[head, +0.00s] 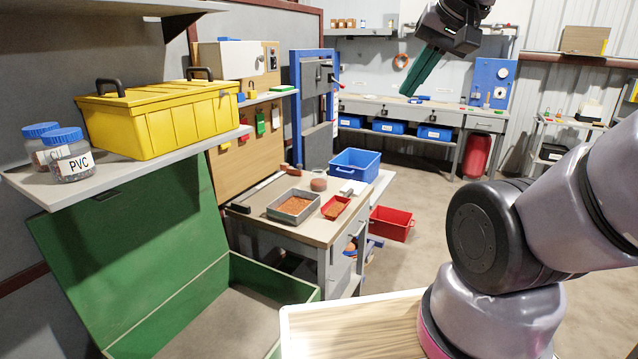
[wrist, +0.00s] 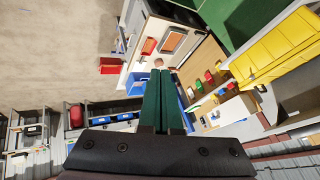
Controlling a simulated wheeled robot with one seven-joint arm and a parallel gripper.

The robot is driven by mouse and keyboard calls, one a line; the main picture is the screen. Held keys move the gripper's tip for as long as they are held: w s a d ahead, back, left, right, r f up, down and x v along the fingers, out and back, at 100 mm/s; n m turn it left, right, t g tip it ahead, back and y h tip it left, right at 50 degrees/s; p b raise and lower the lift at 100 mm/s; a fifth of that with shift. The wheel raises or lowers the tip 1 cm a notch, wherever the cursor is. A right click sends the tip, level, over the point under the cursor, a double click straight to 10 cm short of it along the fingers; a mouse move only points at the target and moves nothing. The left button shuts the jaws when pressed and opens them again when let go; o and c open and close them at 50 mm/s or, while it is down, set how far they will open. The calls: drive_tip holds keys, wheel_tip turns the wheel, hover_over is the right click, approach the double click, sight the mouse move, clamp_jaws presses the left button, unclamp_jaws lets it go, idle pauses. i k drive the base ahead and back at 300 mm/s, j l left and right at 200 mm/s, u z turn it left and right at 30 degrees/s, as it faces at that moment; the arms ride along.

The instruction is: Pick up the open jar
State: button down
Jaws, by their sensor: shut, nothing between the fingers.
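A small open jar (head: 319,184) with reddish contents and no lid in sight stands on the wooden-topped bench, behind the metal tray. It is small in the wrist view (wrist: 158,63), just beyond my fingertips in the picture. My gripper (head: 407,92) has green fingers and hangs high in the air, up and right of the jar and well apart from it. The fingers are together and empty, as they also show in the wrist view (wrist: 160,73). Two jars with blue lids, one labelled PVC (head: 72,160), stand on the left shelf.
The bench (head: 316,226) also holds a metal tray (head: 293,206) and a red scoop-like tray (head: 335,207) of granules. A blue bin (head: 354,165) stands behind, a red bin (head: 392,224) to the right. A yellow toolbox (head: 160,118) is on the shelf (head: 125,172), above a green chest (head: 130,275).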

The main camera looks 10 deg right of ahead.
sight(318, 178)
drive_tip(key=i+l+z, duration=0.1)
drive_tip(key=i+l, duration=0.6)
drive_tip(key=i+l+z, duration=0.1)
drive_tip(key=i+l, duration=0.5)
drive_tip(key=i, duration=0.2)
